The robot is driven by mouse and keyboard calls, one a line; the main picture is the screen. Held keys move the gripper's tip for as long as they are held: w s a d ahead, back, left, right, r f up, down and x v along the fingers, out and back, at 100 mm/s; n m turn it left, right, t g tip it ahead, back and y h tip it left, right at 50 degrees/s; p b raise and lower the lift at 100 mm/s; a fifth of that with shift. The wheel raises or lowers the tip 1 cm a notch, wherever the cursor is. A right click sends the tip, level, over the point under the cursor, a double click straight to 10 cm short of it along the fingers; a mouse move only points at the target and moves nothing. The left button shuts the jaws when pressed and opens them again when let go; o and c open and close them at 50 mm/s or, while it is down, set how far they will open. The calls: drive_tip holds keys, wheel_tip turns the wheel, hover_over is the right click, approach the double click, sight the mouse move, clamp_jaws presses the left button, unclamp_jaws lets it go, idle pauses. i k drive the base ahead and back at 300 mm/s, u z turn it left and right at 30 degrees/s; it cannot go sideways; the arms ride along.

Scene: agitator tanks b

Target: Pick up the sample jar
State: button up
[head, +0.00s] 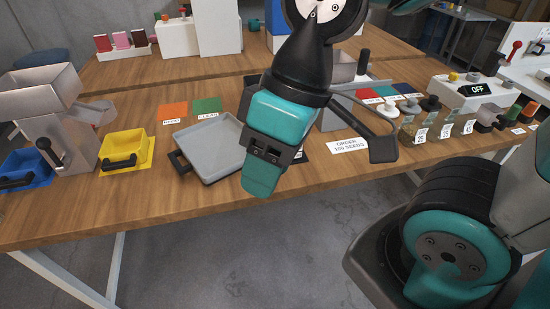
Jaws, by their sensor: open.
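My gripper (264,178) hangs in the middle of the head view, over the front edge of the bench. It is open, with no object seen in it. Its body hides part of the bench behind it. Several small clear jars with white labels stand on the right of the bench, including a jar (408,132) nearest the gripper and others farther right. They are apart from my gripper. I cannot tell which one is the sample jar; the labels are too small to read surely.
A grey tray (208,145) with a black handle lies left of my gripper. A yellow bin (124,146) and a blue bin (25,168) stand farther left by a metal hopper (45,92). An order card (348,145) and a control box (462,91) reading OFF are to the right.

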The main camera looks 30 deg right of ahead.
sight(414, 128)
drive_tip(key=z, duration=1.6)
